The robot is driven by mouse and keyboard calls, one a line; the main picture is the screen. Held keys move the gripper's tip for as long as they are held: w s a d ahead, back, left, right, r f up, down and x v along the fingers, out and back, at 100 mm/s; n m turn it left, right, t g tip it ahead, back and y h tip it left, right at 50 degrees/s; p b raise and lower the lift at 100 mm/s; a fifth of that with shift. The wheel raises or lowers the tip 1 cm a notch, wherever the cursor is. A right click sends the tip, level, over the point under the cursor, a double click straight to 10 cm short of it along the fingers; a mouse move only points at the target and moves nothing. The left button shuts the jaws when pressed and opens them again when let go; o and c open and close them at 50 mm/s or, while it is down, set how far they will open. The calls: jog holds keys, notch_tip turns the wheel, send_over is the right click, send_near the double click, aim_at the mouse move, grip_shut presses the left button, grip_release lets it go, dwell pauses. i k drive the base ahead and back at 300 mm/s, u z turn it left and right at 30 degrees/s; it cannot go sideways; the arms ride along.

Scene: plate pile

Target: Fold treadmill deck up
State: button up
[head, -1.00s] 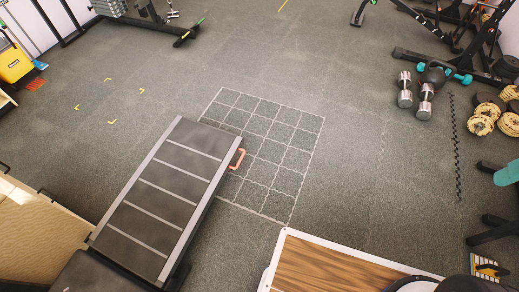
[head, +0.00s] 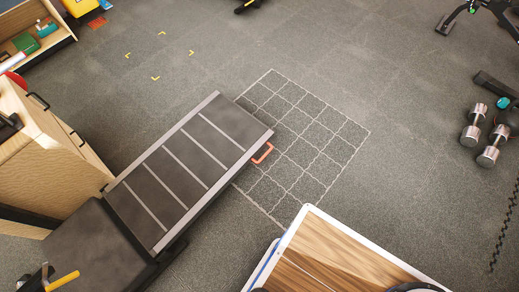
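The treadmill deck (head: 184,166), dark with pale cross stripes and grey side rails, lies low and flat, slanting from lower left to upper right in the head view. An orange-red handle (head: 263,153) sticks out at the right side of its far end. The near end of the deck meets a dark base section (head: 92,248) at the lower left. My gripper is not in view, so its opening and anything in it cannot be seen.
A grey floor patch with a pale grid (head: 318,135) is bare beyond the handle. A wooden cabinet (head: 40,150) stands close to the deck's left side. A wood-topped board with white edging (head: 345,255) is at the bottom. Dumbbells (head: 472,134) lie at the right.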

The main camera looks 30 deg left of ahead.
aim_at(159, 196)
jog(key=u, duration=0.7)
jog(key=i, duration=0.85)
jog(key=u, duration=0.85)
